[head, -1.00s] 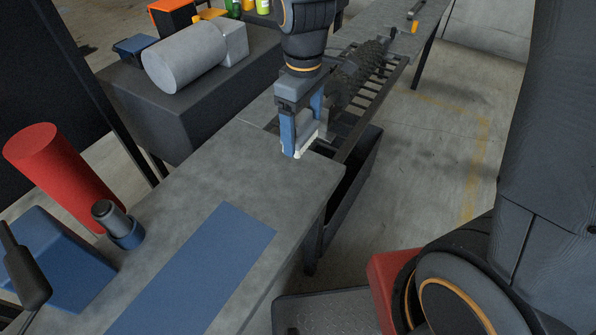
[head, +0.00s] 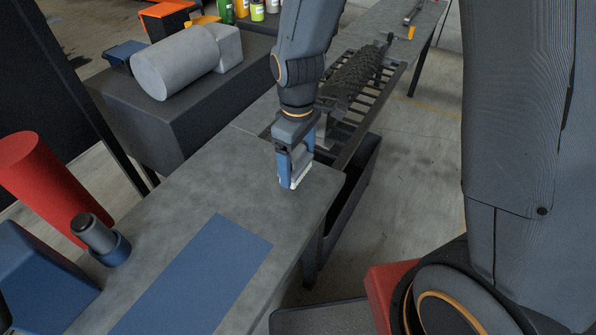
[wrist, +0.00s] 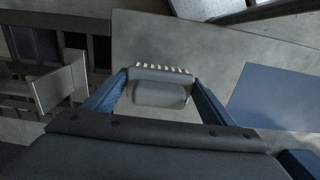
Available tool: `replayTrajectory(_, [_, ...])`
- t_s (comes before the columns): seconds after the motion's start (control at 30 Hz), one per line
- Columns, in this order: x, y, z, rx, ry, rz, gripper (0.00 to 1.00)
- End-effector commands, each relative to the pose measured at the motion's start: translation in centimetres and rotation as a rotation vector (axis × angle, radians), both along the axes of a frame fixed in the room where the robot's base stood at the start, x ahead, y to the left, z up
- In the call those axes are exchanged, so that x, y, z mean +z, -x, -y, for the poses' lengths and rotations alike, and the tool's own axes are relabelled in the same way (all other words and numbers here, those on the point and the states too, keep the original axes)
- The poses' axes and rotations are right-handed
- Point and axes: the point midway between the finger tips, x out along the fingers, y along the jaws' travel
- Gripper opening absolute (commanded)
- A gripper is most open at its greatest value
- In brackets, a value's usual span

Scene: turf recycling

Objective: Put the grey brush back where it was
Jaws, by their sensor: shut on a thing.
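My gripper (head: 292,178) is over the far end of the grey workbench (head: 180,190), close above its top. It is shut on the grey brush (wrist: 160,95). In the wrist view the brush lies between the two blue fingers, its pale bristles along the far edge. I cannot tell whether the brush touches the bench. A flat blue mat (head: 195,285) lies on the bench, nearer than the gripper, with nothing on it.
A dark roller (head: 350,77) sits over a slatted rack (head: 378,95) beyond the gripper. A black bin (head: 345,200) is below it. A grey cylinder motor (head: 175,65) stands on a dark box. A dark cylinder in a blue holder (head: 98,238) and a red cylinder (head: 45,185) stand left.

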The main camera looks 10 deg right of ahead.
Motion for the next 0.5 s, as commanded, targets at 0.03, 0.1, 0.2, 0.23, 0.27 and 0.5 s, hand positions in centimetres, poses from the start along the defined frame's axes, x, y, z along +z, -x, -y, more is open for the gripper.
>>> replayTrajectory(0.03, [-0.6,0.1,0.1,-0.001,0.001,-0.002,0.49])
replayTrajectory(0.1, [-1.5,0.1,0.1,-0.001,0.001,-0.003,0.49])
replayTrajectory(0.2, [-2.8,0.1,0.1,-0.001,0.0,-0.003,0.49])
replayTrajectory(0.23, [-3.1,0.1,0.1,-0.001,0.001,-0.003,0.49])
replayTrajectory(0.27, [-3.4,0.1,0.1,-0.001,0.001,-0.003,0.49])
replayTrajectory(0.5, [-3.9,0.0,0.1,-0.001,-0.001,0.001,0.49])
